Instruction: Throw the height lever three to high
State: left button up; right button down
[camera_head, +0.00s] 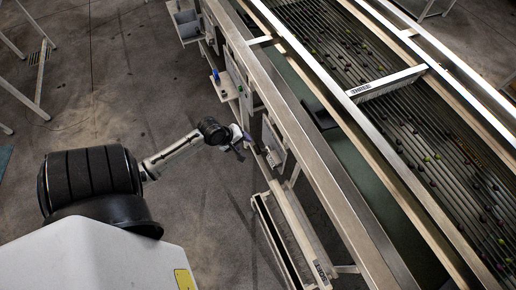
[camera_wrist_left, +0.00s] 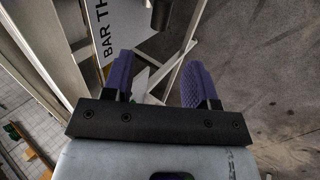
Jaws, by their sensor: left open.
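My left gripper (camera_head: 243,141) reaches in from the left toward the side of the long sizer frame. Its purple fingers stand apart in the left wrist view (camera_wrist_left: 157,70), and nothing is clearly gripped. A pale plate (camera_head: 273,143) on the frame's side is just right of the gripper. A white sign reading "BAR TH", cut off at the edge, (camera_wrist_left: 110,28) shows beyond the left finger in the wrist view. I cannot make out the height lever three itself; it may be hidden by the gripper. My right gripper is not in view.
The roller bed (camera_head: 405,135) carries small dark and green fruit. A small blue part (camera_head: 215,74) shows by another pale plate farther up the side. A long narrow trough (camera_head: 276,243) lies low below the gripper. The concrete floor (camera_head: 110,85) to the left is mostly clear.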

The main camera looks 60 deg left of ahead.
aim_at(255, 148)
pick_arm(q)
jog(key=b+x, duration=0.2)
jog(key=x, duration=1.1)
jog(key=shift+f, duration=0.2)
grip_shut()
